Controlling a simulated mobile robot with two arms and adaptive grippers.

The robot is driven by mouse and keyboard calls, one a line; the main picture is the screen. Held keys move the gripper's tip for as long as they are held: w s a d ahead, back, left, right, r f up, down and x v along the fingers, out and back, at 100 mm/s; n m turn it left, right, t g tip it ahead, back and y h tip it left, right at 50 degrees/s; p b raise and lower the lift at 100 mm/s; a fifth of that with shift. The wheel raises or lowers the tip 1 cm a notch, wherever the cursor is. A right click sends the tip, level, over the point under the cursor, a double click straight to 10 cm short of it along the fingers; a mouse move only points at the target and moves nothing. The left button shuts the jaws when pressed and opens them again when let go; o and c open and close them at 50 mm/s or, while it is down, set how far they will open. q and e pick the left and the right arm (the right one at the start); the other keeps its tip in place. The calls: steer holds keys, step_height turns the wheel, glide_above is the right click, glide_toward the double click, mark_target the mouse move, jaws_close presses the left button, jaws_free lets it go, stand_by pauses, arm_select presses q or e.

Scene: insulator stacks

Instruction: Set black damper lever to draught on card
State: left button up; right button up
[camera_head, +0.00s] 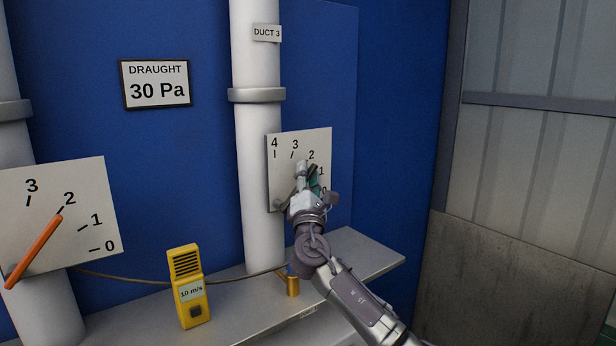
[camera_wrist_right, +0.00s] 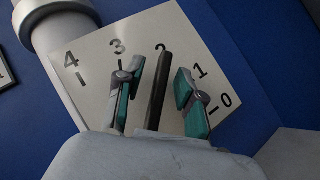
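The black damper lever (camera_wrist_right: 157,88) stands between the two fingers of my right gripper (camera_wrist_right: 156,92) in the right wrist view, with gaps on both sides. Its tip is by the 2 on the white scale plate (camera_wrist_right: 215,70), which is marked 4 to 0. In the head view my right gripper (camera_head: 309,176) is in front of that plate (camera_head: 283,150) on the duct 3 pipe and hides most of the lever. The card (camera_head: 156,84) on the blue wall reads "DRAUGHT 30 Pa". My left gripper is not in view.
An orange lever (camera_head: 36,243) on another scale plate (camera_head: 85,185) at left points near 2. A yellow meter (camera_head: 188,287) reading "10 m/s" and a small brass cylinder (camera_head: 292,284) stand on the grey shelf (camera_head: 365,256). A cable runs behind the meter.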

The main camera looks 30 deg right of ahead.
steer(key=v, duration=1.2)
